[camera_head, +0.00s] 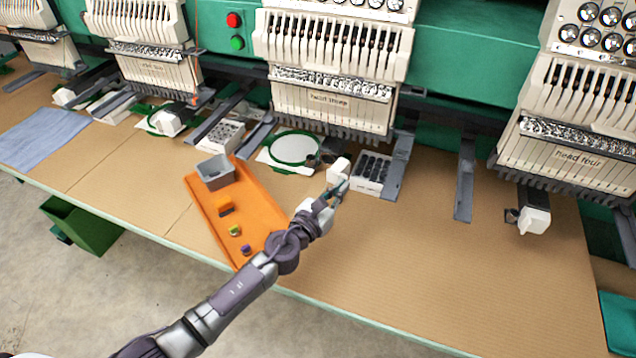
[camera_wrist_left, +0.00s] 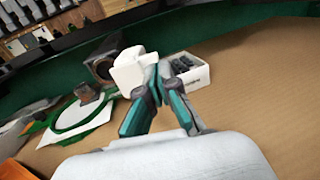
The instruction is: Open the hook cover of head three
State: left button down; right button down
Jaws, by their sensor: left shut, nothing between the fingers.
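Head three (camera_head: 328,99) is a cream embroidery head with its name on the front. Its white hook cover (camera_head: 338,168) sticks out below it at the front, just left of a white box of dark bobbins (camera_head: 371,170). My left gripper (camera_head: 339,187) is shut and empty, with its tips at the near side of the cover. In the left wrist view, the teal and grey fingers (camera_wrist_left: 166,70) meet right beside the white cover (camera_wrist_left: 136,72). I cannot tell whether they touch it. My right gripper is not in view.
An orange tray (camera_head: 208,207) with a grey bin (camera_head: 216,172) and small coloured items lies left of my arm. A green hoop (camera_head: 293,147) lies left of the cover. Head four (camera_head: 570,150) with its own white cover (camera_head: 534,219) is at right.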

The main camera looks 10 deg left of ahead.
pick_arm(q)
jog(key=shift+w+d+n+t+y, duration=0.2)
jog(key=shift+d+n+y, duration=0.15)
jog(key=shift+d, duration=0.3)
jog(key=shift+w+d+n+t+y, duration=0.1)
jog(key=shift+w+d+n+y, duration=0.2)
jog(key=shift+d, duration=0.35)
jog(key=shift+s, duration=0.1)
